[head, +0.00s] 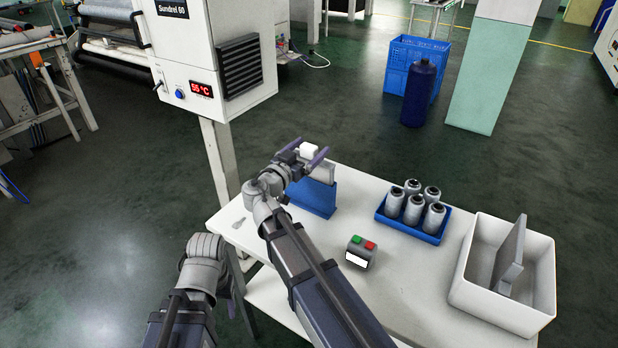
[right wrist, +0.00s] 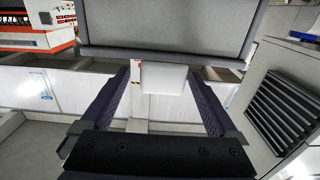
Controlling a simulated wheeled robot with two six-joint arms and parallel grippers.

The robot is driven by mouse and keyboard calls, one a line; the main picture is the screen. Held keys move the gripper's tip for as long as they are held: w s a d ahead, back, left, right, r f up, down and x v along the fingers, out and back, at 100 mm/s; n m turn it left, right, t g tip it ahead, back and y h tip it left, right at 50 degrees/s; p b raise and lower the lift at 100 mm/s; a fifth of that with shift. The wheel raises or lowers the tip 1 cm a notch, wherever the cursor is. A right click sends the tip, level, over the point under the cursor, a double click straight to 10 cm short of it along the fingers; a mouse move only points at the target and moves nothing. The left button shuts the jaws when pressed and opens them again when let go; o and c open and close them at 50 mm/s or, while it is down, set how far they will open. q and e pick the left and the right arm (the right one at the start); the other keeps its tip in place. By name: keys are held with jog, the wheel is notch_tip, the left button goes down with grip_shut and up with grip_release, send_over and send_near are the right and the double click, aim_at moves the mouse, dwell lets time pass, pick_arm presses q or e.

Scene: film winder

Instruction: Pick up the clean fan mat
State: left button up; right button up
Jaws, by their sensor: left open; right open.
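A grey fan mat (head: 325,172) stands upright in a blue holder (head: 315,198) at the table's far left corner. In the right wrist view the mat (right wrist: 165,35) fills the top, and its pale tab (right wrist: 165,79) sits below it. My right gripper (head: 306,154) is open at the mat. Its fingers (right wrist: 160,100) stand on either side of the tab, with gaps visible on both sides. My left gripper (head: 238,285) hangs low beside the table's left edge, partly hidden by its wrist. Another grey slab (head: 513,255) leans in a white bin (head: 545,275).
A white machine (head: 235,20) with a dark grille (head: 240,66) and a "55 °C" display stands behind the table on the left. A blue tray (head: 430,236) holds several canisters. A small box (head: 360,252) with green and red buttons sits nearer.

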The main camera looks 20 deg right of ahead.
jog(key=x, duration=0.3)
jog(key=shift+w+d, duration=0.1)
jog(key=shift+w, duration=0.15)
grip_shut()
dwell(0.5)
